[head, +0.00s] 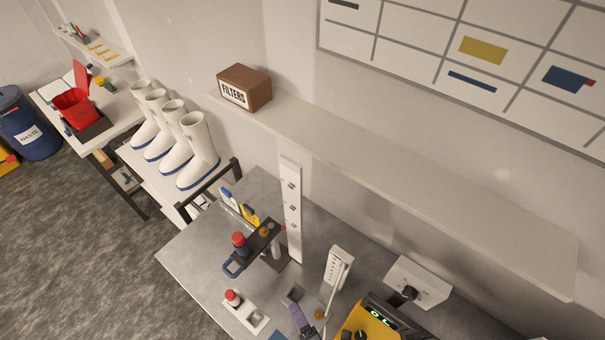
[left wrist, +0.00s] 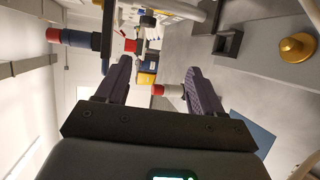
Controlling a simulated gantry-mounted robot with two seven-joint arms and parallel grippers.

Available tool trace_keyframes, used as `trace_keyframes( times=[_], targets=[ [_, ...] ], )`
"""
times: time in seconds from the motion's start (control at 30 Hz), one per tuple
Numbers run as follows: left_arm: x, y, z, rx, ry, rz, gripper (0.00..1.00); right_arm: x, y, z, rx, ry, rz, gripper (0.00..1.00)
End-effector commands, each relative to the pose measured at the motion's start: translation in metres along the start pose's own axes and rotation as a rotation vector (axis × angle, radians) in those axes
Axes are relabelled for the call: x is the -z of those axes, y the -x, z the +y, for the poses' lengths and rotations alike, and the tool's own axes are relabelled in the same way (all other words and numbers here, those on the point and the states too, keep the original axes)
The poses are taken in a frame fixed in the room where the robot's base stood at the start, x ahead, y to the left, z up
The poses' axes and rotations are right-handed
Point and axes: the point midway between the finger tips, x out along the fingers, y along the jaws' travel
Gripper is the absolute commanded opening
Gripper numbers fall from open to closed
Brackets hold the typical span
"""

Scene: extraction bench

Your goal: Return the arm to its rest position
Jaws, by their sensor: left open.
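My left gripper (head: 303,320) shows in part at the bottom of the head view, its dark purple finger above the grey bench (head: 190,258). In the left wrist view the gripper (left wrist: 158,68) has its two purple fingers spread apart, with nothing held between them. Beyond the fingers is a red-capped white vial (left wrist: 168,91), apart from them in depth as far as I can tell. My right gripper is in neither view.
A black stand holds a red-capped vial (head: 239,241). A yellow device (head: 375,322) with a lit display stands close right of my gripper. A shelf (head: 400,170) with a FILTERS box (head: 245,88) overhangs behind.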

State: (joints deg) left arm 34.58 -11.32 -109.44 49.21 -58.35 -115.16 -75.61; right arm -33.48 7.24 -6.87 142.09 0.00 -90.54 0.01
Motion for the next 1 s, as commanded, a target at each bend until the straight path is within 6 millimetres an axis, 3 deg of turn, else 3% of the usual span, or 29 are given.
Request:
trace_keyframes(
  times=[0.2, 0.4, 0.53, 0.63, 0.7, 0.77, 0.87, 0.97, 1.0],
  targets=[
    [0.007, 0.06, -0.031, 0.228, 0.241, 0.125, 0.67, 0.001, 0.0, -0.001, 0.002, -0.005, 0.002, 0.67],
    [0.006, 0.125, -0.047, 0.457, 0.552, 0.338, 0.67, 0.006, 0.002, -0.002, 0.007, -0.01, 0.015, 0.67],
    [0.0, 0.168, -0.045, 0.604, 0.835, 0.574, 0.67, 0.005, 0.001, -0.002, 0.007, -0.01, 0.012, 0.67],
    [-0.009, 0.193, -0.031, 0.692, 1.134, 0.855, 0.67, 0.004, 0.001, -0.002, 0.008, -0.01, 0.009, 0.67],
    [-0.013, 0.198, -0.014, 0.706, 1.377, 1.098, 0.67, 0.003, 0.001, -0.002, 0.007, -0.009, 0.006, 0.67],
    [-0.012, 0.19, 0.002, 0.675, 1.589, 1.311, 0.67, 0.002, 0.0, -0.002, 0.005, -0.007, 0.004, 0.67],
    [0.003, 0.159, 0.031, 0.528, 1.939, 1.648, 0.67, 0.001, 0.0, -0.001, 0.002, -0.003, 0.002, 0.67],
    [0.038, 0.114, 0.061, 0.272, 2.283, 1.927, 0.67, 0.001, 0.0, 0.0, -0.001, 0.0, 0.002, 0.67],
    [0.057, 0.096, 0.074, -0.147, -2.409, -2.007, 0.67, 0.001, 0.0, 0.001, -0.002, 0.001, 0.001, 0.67]
  ],
)
